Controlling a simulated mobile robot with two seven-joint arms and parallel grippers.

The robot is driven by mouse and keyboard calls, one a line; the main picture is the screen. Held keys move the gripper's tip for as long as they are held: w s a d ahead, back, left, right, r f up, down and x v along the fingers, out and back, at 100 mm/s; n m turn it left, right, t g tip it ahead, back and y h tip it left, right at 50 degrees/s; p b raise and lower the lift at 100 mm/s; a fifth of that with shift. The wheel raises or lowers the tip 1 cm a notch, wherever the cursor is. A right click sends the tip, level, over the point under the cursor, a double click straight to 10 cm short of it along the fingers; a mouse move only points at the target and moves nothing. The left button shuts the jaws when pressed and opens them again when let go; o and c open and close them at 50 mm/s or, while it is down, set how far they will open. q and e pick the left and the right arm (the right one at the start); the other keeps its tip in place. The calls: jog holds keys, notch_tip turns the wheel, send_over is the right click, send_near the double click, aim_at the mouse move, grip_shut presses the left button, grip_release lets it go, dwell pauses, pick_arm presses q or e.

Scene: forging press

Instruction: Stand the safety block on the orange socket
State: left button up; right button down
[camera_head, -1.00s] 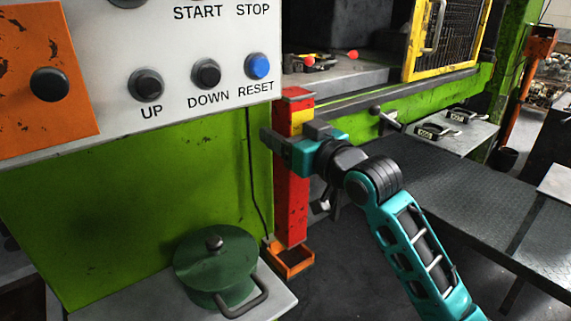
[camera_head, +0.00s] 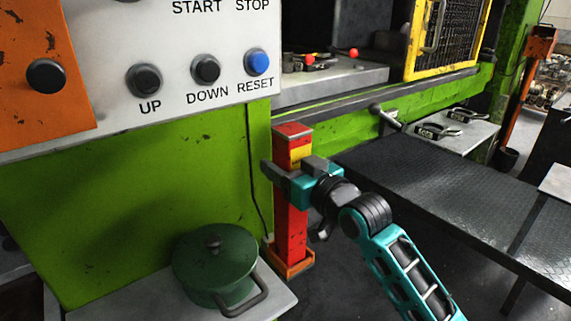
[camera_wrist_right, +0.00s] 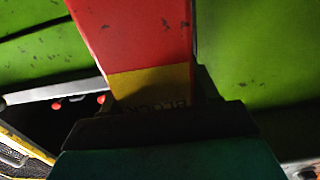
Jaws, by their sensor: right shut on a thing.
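The safety block (camera_head: 291,231) is a tall red post with a yellow band near its top, and it stands upright. My right gripper (camera_head: 284,180) is shut around its upper part, just below the yellow band. In the right wrist view the block (camera_wrist_right: 135,40) rises between the dark fingers, its yellow band close to them. The orange socket (camera_head: 299,266) is low beside the green press, at the block's lower end. The block's foot is at or inside the socket's rim; the exact seating is hidden. My left gripper is not in view.
A green lidded pot (camera_head: 214,262) stands on a grey shelf (camera_head: 277,295) left of the socket. The control panel (camera_head: 180,60) overhangs at upper left. A dark platform (camera_head: 440,180) lies to the right. A cable hangs behind the block.

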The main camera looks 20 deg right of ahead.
jog(key=shift+r, duration=0.15)
jog(key=shift+c, duration=1.4)
grip_release()
jog(key=shift+f, duration=0.25)
jog(key=shift+r, duration=0.2)
jog(key=v, duration=1.2)
jog(key=s+f+m+g+h, duration=0.2)
jog(key=s+f+g+h, duration=0.15)
jog(key=f, duration=1.45)
jog(key=s+a+f+g, duration=0.2)
jog(key=s+a+f, duration=0.1)
jog(key=s+f, duration=0.7)
notch_tip(320, 180, down, 4)
jog(key=shift+s+f+n+g+h, duration=0.2)
jog(key=shift+n+g+h, duration=0.1)
jog(key=shift+g+h, duration=0.05)
